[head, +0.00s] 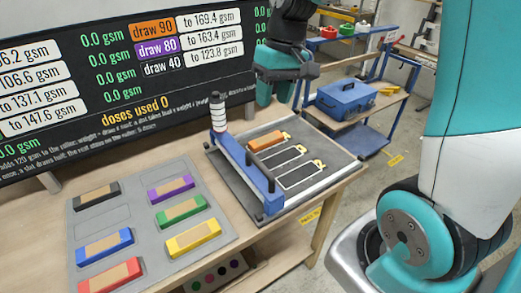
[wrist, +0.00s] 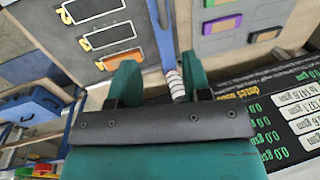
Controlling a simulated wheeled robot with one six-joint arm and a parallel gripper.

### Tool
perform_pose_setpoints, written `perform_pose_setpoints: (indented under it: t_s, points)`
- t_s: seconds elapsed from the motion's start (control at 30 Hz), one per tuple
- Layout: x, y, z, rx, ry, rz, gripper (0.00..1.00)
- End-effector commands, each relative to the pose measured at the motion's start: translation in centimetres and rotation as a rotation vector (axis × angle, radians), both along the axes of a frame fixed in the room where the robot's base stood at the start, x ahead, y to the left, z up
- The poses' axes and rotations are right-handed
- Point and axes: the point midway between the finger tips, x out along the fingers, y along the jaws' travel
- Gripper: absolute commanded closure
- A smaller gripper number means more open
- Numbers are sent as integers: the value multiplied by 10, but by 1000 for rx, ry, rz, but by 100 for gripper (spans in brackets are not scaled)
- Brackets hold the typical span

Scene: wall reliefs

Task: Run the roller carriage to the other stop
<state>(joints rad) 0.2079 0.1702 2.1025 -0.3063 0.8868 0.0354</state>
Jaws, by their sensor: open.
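The roller carriage (head: 245,165) is a blue bar lying across the left end of the grey bed (head: 318,152). Its upright handle (head: 217,112), banded white and red with a dark top, stands at the bar's far end. My gripper (head: 272,97) is open and empty, above the bed's far side and to the right of the handle in the head view. In the wrist view the handle (wrist: 176,86) appears between the two teal fingers, closer to the right one; the blue bar (wrist: 162,35) runs beyond it. I cannot see contact. The stops are not clear to make out.
An orange block (head: 266,140) lies in the farthest outlined slot on the bed; two other slots look empty. A grey tray (head: 140,215) with several coloured blocks is at the left. A dark display board (head: 110,120) stands behind the bench. A blue toolbox (head: 345,98) sits on a cart beyond.

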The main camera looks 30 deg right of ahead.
Motion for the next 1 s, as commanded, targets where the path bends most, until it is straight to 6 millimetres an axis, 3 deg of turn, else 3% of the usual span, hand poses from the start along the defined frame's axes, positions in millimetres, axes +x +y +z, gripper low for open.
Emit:
perform_pose_setpoints:
  t_s: [0.7, 1.0]
  points:
    - [-2, 30, -143, 0, 4, 5, 56]
    - [-1, 34, -166, 0, 0, 5, 56]
